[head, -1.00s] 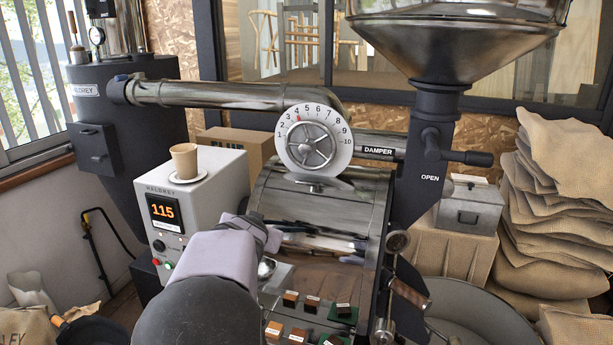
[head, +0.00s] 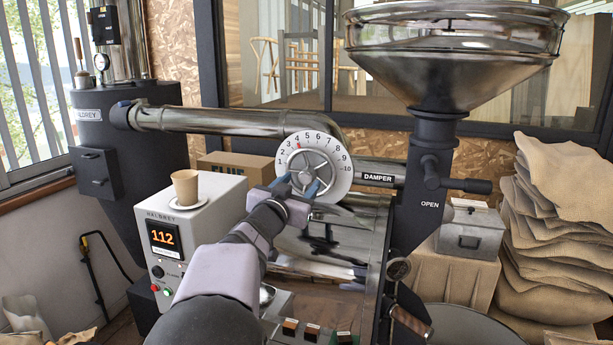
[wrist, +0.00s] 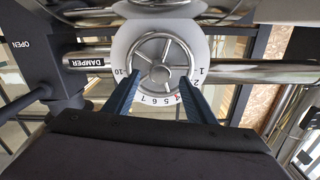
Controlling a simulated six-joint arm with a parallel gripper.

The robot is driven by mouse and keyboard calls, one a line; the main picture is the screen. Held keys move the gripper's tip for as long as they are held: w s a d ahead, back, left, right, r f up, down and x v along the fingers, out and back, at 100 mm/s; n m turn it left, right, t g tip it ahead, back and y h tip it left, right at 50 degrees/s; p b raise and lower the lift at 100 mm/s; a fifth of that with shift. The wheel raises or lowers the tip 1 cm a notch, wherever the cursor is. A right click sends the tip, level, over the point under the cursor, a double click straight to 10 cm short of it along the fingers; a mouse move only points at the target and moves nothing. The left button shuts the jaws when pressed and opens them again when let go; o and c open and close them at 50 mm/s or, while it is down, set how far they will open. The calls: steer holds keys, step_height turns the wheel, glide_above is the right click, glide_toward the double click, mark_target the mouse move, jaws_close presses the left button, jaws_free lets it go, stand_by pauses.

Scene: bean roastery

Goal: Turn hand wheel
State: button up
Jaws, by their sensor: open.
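The hand wheel (head: 313,165) is a silver spoked wheel in front of a white numbered dial (head: 342,167) on the damper pipe. A red mark shows near 4 on the dial. My gripper (head: 299,187) is at the wheel's lower left in the head view, its blue fingers pointing at the wheel. In the wrist view the wheel (wrist: 160,62) appears upside down, with my open fingers (wrist: 154,84) on either side of its near part. I cannot tell whether the fingers touch the rim. Nothing is held.
A paper cup (head: 185,187) on a saucer stands on the grey control box (head: 210,222), whose display reads 112. The black hopper column (head: 430,165) with its handle stands right of the dial. Sample blocks (head: 290,327) lie below my arm.

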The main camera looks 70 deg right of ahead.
mark_target(305, 178)
steer(key=shift+d+p, duration=0.95)
steer(key=shift+d, duration=1.85)
jaws_close()
